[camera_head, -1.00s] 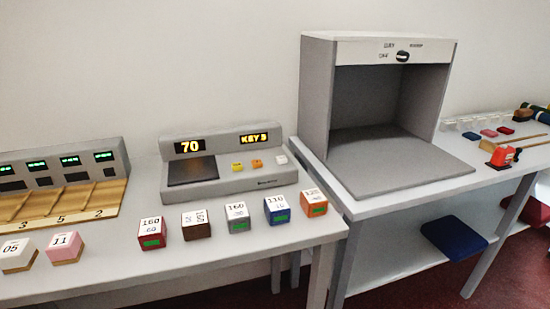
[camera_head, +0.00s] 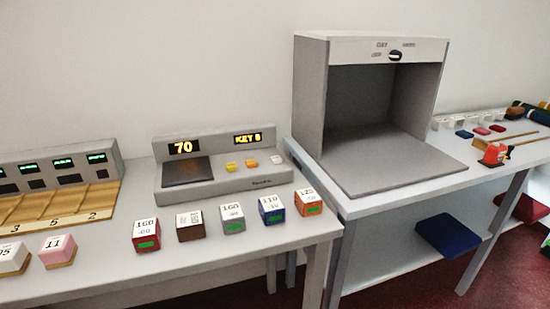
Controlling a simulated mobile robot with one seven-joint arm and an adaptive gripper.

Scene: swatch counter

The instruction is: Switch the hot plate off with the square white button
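The hot plate unit (camera_head: 232,184) is a grey box with a raised back panel, standing at the back of the left counter. Its dark square plate (camera_head: 187,171) is on the left side. One display above reads 70 (camera_head: 184,147) and another appears to read KEY followed by a blurred character (camera_head: 248,138). To the right of the plate are a yellow button (camera_head: 231,167), an orange button (camera_head: 252,163) and the white button (camera_head: 277,159), farthest right. Nothing covers them. My gripper is not in view.
Several labelled blocks, including a red one (camera_head: 146,236) and an orange one (camera_head: 308,203), line the counter front before the unit. A wooden slotted rack (camera_head: 60,205) is at left. A large grey booth (camera_head: 312,100) stands on the right table.

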